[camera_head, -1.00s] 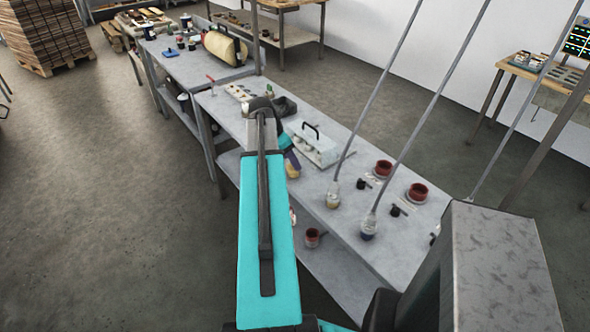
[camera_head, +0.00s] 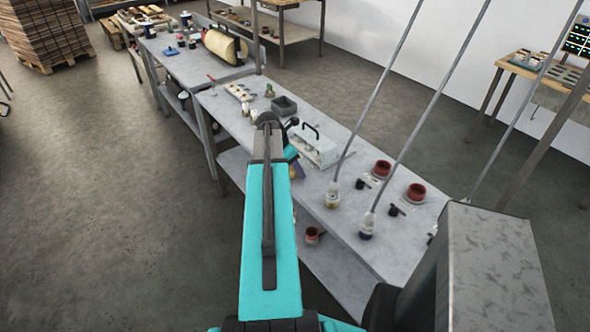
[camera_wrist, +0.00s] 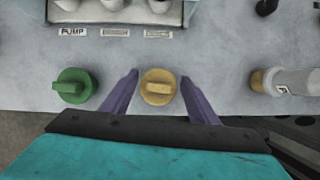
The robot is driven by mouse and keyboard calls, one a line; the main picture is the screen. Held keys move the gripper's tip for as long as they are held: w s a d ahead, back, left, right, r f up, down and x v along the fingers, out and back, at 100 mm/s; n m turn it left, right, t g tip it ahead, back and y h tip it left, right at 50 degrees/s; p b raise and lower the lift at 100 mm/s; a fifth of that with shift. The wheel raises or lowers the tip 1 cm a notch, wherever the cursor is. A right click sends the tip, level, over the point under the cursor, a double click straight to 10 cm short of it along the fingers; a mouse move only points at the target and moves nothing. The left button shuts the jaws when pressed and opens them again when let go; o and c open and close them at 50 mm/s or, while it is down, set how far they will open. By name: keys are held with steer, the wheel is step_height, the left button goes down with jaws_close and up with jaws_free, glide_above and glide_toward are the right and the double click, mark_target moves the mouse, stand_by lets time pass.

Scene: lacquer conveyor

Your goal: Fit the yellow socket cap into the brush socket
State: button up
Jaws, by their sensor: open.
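The yellow socket cap (camera_wrist: 158,91) stands on the grey bench in the wrist view, round with a raised grip bar. My gripper (camera_wrist: 159,76) is open, with one purple finger on each side of the cap and a gap visible on both sides. A green cap (camera_wrist: 74,86) sits just left of the left finger. A pale box (camera_wrist: 180,14) with round sockets in its front is at the top edge, with labels below it. One label reads PUMP; the others are too blurred to read, so I cannot tell which socket is the brush one. In the head view, my arm partly hides the gripper (camera_head: 297,170).
A bottle (camera_wrist: 298,82) with a tan end lies right of my gripper in the wrist view. The box (camera_head: 320,151) has a black handle in the head view. Red cups (camera_head: 382,168) and bottles with tall rods (camera_head: 366,228) stand further right. The bench's front edge is close.

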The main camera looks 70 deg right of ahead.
steer(key=c, duration=0.8)
steer(key=shift+r, duration=0.15)
steer(key=shift+c, duration=0.2)
steer(key=shift+r+b, duration=0.95)
steer(key=shift+r, duration=0.65)
steer(key=s+a+r+b, duration=0.1)
steer(key=a+b, duration=0.4)
steer(key=a, duration=0.8)
steer(key=shift+s+a, duration=0.2)
steer(key=shift+s, duration=0.05)
steer(key=b, duration=0.4)
steer(key=shift+a+b, duration=0.3)
steer(key=a+b, duration=0.1)
steer(key=b, duration=0.4)
steer(key=shift+s+a, duration=0.1)
steer(key=shift+s, duration=0.05)
steer(key=shift+a+r+b, duration=0.3)
steer(key=shift+a+b, duration=0.05)
steer(key=shift+b, duration=0.4)
